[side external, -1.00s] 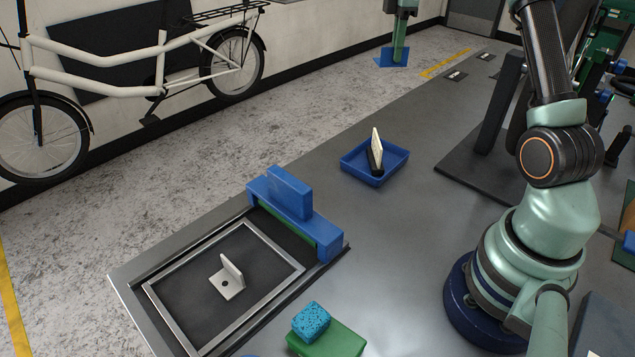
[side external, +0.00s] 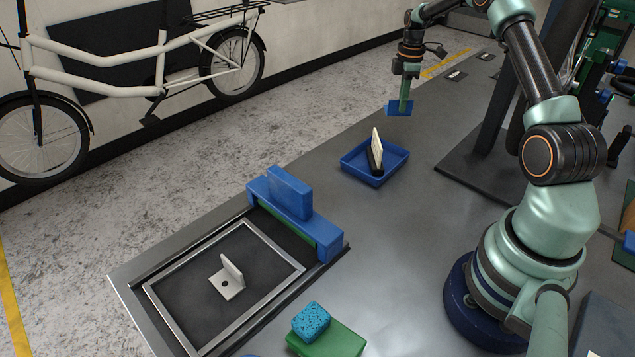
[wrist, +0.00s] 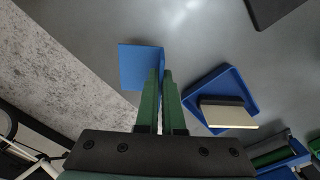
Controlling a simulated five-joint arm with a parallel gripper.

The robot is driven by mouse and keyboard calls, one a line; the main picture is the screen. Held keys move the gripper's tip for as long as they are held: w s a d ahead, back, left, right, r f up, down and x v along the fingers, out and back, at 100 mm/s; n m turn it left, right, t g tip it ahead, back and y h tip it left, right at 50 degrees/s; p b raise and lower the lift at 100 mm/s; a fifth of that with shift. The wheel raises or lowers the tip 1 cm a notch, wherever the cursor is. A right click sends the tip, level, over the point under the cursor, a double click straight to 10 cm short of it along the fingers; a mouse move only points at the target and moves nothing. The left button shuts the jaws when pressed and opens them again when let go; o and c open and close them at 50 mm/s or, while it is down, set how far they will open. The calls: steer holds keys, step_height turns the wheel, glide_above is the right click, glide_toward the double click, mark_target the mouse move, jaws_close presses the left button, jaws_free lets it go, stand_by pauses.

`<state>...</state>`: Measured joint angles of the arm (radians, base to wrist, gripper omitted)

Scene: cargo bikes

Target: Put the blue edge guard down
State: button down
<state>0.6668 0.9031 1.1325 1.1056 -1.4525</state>
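The blue edge guard (side external: 399,108) is a small blue piece at the tips of my gripper (side external: 404,103), near the bench's far-left edge in the side view. In the wrist view the guard (wrist: 138,66) reaches left from the tips of my gripper (wrist: 159,76). The green fingers are close together and shut on its right edge. I cannot tell whether the guard touches the bench or hangs just above it.
A blue tray (side external: 350,165) with a cream-and-black block (side external: 376,150) stands nearby. A metal-framed fixture (side external: 165,310) with a blue bridge (side external: 300,212) and an angle bracket (side external: 231,280) is at lower left. A blue sponge (side external: 311,321) sits on a green block (side external: 335,340).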

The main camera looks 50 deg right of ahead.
steer(key=shift+f, duration=2.95)
steer(key=shift+f, duration=0.1)
steer(key=c, duration=1)
jaws_free()
steer(key=shift+c, duration=0.2)
